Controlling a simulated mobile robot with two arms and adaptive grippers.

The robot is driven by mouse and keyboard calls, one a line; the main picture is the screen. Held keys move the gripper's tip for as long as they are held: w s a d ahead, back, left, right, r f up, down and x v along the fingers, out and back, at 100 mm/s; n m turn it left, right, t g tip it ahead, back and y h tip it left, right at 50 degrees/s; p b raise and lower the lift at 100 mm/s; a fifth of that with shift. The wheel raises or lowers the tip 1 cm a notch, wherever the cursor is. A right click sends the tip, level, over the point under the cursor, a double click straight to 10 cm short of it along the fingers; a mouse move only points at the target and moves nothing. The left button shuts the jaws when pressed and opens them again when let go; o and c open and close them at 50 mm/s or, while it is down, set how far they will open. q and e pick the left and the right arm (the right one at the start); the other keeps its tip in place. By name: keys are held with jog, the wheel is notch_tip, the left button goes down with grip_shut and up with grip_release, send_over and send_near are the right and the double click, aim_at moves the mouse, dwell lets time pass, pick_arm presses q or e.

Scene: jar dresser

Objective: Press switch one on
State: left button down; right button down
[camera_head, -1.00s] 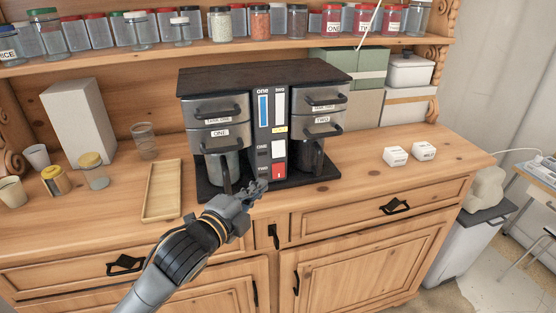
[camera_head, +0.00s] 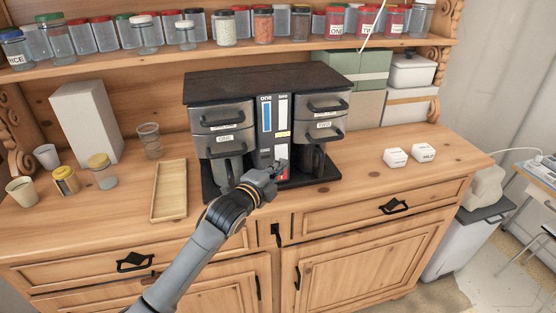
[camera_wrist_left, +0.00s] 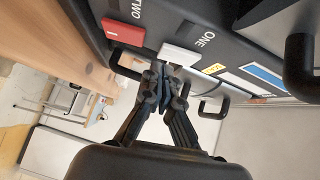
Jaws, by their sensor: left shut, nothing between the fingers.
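The double coffee machine (camera_head: 268,88) stands on the dresser top. Its centre panel carries the white switch (camera_head: 281,151), beside the label ONE in the left wrist view (camera_wrist_left: 180,55). Below it is the red switch (camera_head: 285,176), beside the label TWO; it is partly behind my fingers in the head view and clear in the left wrist view (camera_wrist_left: 123,33). My left gripper (camera_head: 277,168) is shut and empty, its tips close in front of the lower panel; in the left wrist view (camera_wrist_left: 162,88) they are near the white switch. I cannot tell whether they touch. My right gripper is out of view.
A wooden tray (camera_head: 155,190), a glass (camera_head: 150,140) and small jars stand left of the machine. Black handles jut from the machine's front. The counter right of the machine is mostly clear.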

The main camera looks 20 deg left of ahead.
pick_arm(q)
jog(key=shift+w+a+f, duration=0.1)
jog(key=shift+w+a, duration=0.25)
jog(key=shift+w, duration=0.1)
jog(key=shift+w+a+f+m+t+b, duration=0.1)
jog(key=shift+w+a+m+t+b, duration=0.15)
jog(key=shift+b, duration=0.4)
jog(key=shift+d, duration=0.1)
jog(key=shift+s+f, duration=0.1)
